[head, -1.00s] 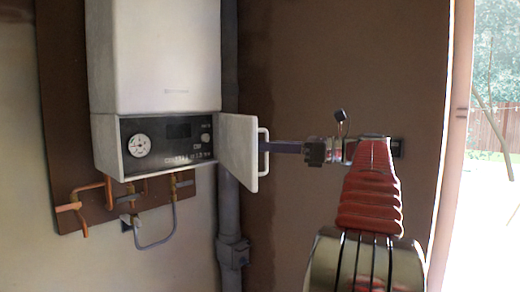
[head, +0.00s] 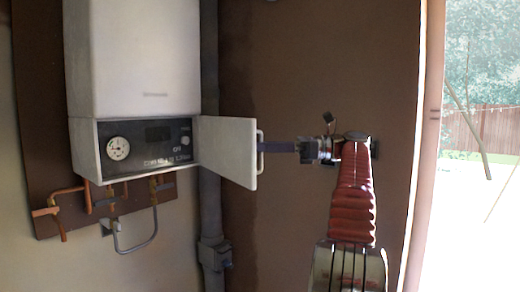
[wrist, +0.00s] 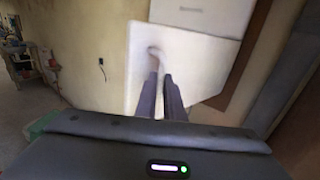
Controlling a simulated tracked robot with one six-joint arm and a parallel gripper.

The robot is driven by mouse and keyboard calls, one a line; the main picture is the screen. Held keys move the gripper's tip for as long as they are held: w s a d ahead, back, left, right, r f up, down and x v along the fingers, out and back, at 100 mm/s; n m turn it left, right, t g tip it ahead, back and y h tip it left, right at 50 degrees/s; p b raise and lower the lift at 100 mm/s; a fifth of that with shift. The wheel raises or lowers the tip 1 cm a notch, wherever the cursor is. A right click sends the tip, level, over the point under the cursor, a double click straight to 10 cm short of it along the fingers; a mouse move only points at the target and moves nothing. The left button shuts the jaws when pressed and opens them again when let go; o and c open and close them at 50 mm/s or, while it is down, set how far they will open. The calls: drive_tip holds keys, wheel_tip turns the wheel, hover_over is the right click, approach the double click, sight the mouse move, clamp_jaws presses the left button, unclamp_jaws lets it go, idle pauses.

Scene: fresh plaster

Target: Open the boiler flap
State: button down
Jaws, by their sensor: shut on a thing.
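The white boiler (head: 132,55) hangs on the wall at the left in the head view. Its flap (head: 226,150) stands swung out to the right, and the dark control panel (head: 148,142) with a round gauge shows beside it. The flap has a white bar handle (head: 260,150) at its right edge. My gripper (head: 262,147) reaches in from the right and is shut on this handle. In the wrist view the two dark fingers (wrist: 161,92) meet at the handle (wrist: 156,54) on the white flap (wrist: 140,75). The exact finger contact is small and partly hidden.
Copper pipes (head: 68,198) and a grey hose hang under the boiler. A grey vertical pipe (head: 209,215) runs behind the flap. The brown wall (head: 290,70) is bare around my arm. A bright doorway (head: 485,200) opens at the far right.

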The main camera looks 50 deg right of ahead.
drive_tip(key=shift+w+d+f, duration=0.25)
drive_tip(key=shift+d+f, duration=0.1)
drive_tip(key=c, duration=1.9)
unclamp_jaws()
drive_tip(key=shift+w, duration=0.15)
drive_tip(key=shift+o, duration=0.2)
drive_tip(key=shift+a+r, duration=0.1)
